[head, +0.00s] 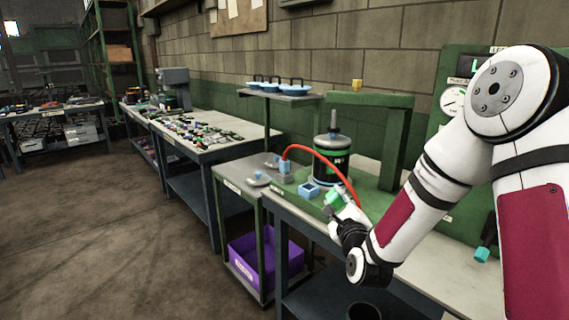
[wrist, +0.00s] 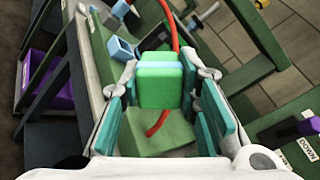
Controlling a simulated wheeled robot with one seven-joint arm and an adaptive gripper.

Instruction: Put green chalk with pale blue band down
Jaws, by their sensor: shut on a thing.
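The green chalk with the pale blue band (wrist: 160,88) is a bright green block with a pale stripe across it. It is held between the fingers of my gripper (wrist: 162,92) in the wrist view. In the head view my gripper (head: 341,203) is above the front part of the workbench, with the green chalk (head: 333,197) at its tip. The chalk appears to be above the green bench surface; the gap below it is hard to judge.
A light blue open box (head: 308,191) sits on the bench just left of the chalk. A black-and-green canister (head: 332,158) stands behind, with a red hose (head: 325,160) arching close by. A green stand (head: 392,140) rises at the back. A purple bin (head: 264,258) is below left.

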